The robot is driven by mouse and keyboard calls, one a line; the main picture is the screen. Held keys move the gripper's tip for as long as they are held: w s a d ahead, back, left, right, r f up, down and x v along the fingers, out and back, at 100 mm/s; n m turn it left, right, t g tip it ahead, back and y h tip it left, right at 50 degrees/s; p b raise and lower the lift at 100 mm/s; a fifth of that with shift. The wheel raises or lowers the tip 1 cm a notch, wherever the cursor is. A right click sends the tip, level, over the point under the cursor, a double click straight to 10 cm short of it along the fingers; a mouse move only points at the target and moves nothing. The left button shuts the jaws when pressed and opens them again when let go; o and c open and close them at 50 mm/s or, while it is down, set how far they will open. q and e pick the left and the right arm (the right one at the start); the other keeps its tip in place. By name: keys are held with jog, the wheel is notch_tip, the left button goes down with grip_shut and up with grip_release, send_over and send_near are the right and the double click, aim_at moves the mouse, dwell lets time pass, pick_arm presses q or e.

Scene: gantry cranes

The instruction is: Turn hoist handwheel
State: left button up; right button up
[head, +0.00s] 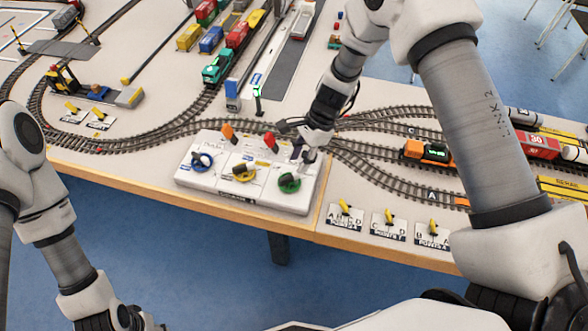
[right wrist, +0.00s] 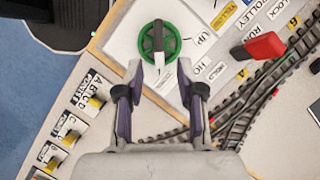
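The hoist handwheel is the green wheel (head: 289,183) at the right end of the white control panel (head: 230,195). My right gripper (head: 306,158) is just above and behind the wheel in the head view. Contact cannot be told. My left arm is at the lower left; its gripper is not visible.
A blue wheel (head: 202,161) and a yellow wheel (head: 244,173) share the panel. A red lever (right wrist: 265,47) stands beside the green wheel. Tracks curve behind the panel, with an orange locomotive (head: 426,152) at right. Switch levers (head: 346,214) line the table's front edge.

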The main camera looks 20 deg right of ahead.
jog(key=v, duration=0.6)
jog(key=shift+r, duration=0.15)
jog(key=shift+d, duration=0.15)
dwell(0.4)
